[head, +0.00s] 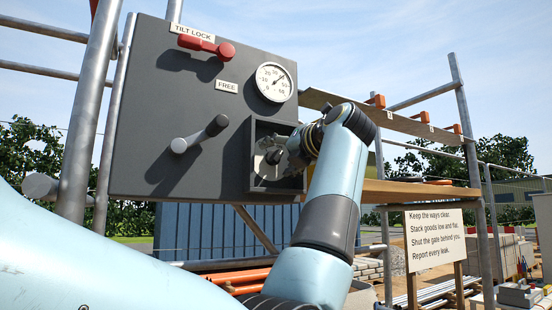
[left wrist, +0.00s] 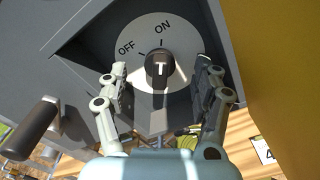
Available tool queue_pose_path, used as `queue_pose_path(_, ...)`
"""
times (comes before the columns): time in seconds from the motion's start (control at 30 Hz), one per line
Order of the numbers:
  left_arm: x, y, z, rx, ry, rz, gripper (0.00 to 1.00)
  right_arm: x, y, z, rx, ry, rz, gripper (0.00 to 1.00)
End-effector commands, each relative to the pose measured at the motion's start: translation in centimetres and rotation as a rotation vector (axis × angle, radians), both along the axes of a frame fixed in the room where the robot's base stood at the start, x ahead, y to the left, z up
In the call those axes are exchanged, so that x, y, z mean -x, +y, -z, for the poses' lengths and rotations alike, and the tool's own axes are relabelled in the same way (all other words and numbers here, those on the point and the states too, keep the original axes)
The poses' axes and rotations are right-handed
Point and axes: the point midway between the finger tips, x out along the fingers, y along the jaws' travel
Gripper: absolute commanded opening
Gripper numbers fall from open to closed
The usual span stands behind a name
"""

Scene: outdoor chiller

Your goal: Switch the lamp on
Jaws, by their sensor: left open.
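A dark rotary knob (left wrist: 160,70) with a white mark sits on a round pale dial (left wrist: 180,40) lettered OFF and ON. The ON tick is nearly straight above the knob and the OFF tick is up and to its left. I cannot tell for sure which tick the knob points to. The dial is inside a recessed box (head: 256,178) on the grey panel. My left gripper (left wrist: 161,82) is open, one finger on each side of the knob, with gaps showing. In the head view the left gripper (head: 271,148) reaches into the box and hides most of the dial. No lamp is recognisable.
The grey panel (head: 140,110) also carries a red tilt-lock lever (head: 208,46), a gauge (head: 273,82) and a dark crank handle (head: 200,134) left of the box. The box's side walls stand close around the gripper. Scaffold poles (head: 88,120) flank the panel.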

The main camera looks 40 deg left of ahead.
Motion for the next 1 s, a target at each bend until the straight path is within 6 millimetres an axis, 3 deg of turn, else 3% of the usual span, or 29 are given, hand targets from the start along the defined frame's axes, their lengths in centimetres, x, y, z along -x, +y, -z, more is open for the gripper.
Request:
queue_pose_path(0.5, 2.2, -5.6, 0.1, 0.003, -0.001, 0.003, 0.66, 0.0, -0.1, 1.0, 0.002, 0.001, -0.001, 0.38)
queue_pose_path(1.0, 2.5, -6.1, -0.4, 0.001, -0.001, 0.001, 0.66, 0.0, -0.4, 1.0, 0.005, 0.0, -0.002, 0.38)
